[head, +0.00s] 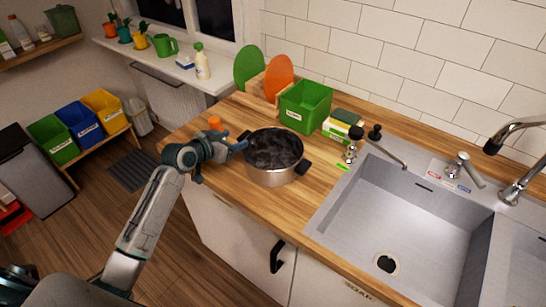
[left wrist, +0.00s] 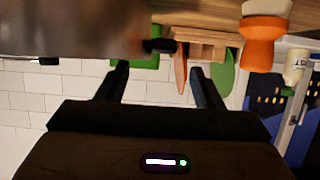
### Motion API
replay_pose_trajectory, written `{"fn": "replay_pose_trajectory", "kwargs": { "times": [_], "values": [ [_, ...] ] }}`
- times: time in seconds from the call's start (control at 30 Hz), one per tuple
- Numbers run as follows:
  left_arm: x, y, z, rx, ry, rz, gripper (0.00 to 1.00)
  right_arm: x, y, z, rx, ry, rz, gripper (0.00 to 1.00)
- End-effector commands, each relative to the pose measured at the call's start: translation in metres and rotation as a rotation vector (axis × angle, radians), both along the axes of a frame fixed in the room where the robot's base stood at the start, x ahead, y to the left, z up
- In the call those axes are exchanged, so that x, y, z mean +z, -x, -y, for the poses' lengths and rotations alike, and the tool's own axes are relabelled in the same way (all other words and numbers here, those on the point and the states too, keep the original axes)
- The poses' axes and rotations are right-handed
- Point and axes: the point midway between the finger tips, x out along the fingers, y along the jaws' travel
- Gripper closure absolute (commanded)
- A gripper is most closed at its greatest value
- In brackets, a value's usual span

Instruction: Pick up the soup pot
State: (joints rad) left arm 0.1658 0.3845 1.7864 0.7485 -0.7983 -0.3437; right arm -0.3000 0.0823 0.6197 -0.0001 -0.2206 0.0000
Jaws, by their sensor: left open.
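The soup pot (head: 270,175) is a metal pot with a dark inside and two black side handles. It stands upright on the wooden counter, left of the sink. My left gripper (head: 240,143) is at the pot's left side, close to its left handle. In the left wrist view the fingers of my left gripper (left wrist: 160,78) are spread apart with nothing held. That view is upside down; the pot (left wrist: 75,30) fills its upper left, and its black handle (left wrist: 158,46) lies just beyond the gap between the fingertips. My right gripper is not in view.
Behind the pot are a green bin (head: 305,107), orange board (head: 279,79), green board (head: 247,66) and a sponge box (head: 342,127). An orange-and-white object (left wrist: 262,42) stands near the left gripper. The sink (head: 405,215) is to the right. Counter in front of the pot is narrow.

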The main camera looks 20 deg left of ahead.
Motion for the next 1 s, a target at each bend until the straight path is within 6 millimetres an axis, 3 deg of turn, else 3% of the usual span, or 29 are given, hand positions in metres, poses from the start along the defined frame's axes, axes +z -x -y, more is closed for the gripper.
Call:
{"fn": "replay_pose_trajectory", "kwargs": {
  "times": [0.33,0.5,0.8,1.0],
  "values": [
    [-0.004,-0.032,0.013,0.000,0.002,-0.003,0.39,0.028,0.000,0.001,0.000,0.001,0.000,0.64],
    [-0.015,-0.047,0.017,0.000,0.000,-0.002,0.39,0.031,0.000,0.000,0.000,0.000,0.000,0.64],
    [-0.018,-0.049,0.018,0.000,-0.001,-0.001,0.39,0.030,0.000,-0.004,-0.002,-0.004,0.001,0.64],
    [-0.018,-0.049,0.018,0.001,-0.002,-0.001,0.79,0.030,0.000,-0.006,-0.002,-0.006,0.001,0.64]
  ]
}}
